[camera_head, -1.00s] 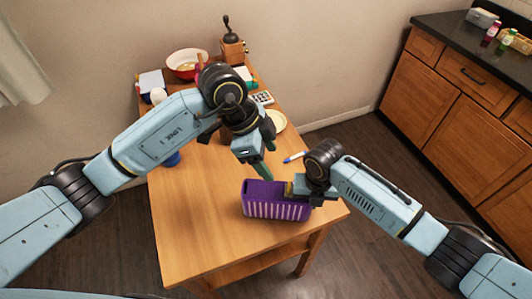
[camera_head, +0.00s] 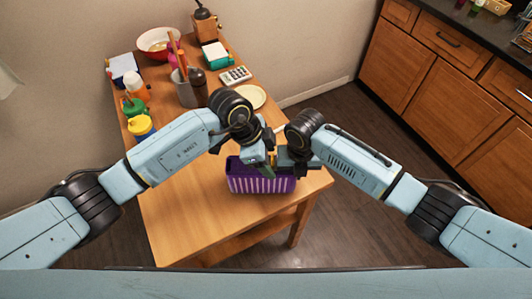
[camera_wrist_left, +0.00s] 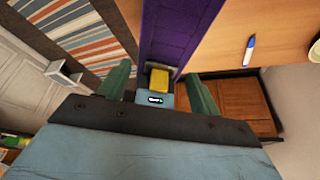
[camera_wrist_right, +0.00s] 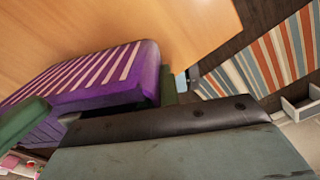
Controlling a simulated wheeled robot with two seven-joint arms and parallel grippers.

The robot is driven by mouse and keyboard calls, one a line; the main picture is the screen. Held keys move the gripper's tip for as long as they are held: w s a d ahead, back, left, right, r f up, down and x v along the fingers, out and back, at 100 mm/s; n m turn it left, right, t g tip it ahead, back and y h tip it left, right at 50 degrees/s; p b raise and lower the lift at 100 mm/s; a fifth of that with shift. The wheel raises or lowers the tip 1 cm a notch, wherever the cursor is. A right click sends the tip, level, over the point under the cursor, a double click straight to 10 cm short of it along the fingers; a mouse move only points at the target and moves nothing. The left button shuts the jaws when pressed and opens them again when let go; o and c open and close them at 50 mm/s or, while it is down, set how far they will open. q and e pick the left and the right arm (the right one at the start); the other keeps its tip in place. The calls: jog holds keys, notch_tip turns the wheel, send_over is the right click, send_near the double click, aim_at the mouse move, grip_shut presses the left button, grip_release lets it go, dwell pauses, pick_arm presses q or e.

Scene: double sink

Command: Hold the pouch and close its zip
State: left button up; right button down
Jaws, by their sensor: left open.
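The purple pouch (camera_head: 245,184) with white stripes stands near the table's front right edge, its long opening facing up. It also shows in the left wrist view (camera_wrist_left: 190,28) and the right wrist view (camera_wrist_right: 100,80). My right gripper (camera_head: 285,160) is at the pouch's right end; in the right wrist view its fingers (camera_wrist_right: 105,105) lie either side of the pouch, which fills the gap. My left gripper (camera_head: 268,162) is over the same end, fingers (camera_wrist_left: 160,86) apart. A small yellow piece (camera_wrist_left: 159,78), perhaps the zip pull, lies between them. The zip line is too small to make out.
Behind on the table are a plate (camera_head: 250,97), a calculator (camera_head: 236,75), a grey cup of tools (camera_head: 187,90), a red-rimmed bowl (camera_head: 157,42) and a yellow-topped pot (camera_head: 140,125). A blue-white pen (camera_wrist_left: 249,50) lies beside the pouch. The table's front left is clear.

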pick_arm(q)
jog(key=c, duration=1)
jog(key=shift+c, duration=0.2)
jog(key=shift+d, duration=0.2)
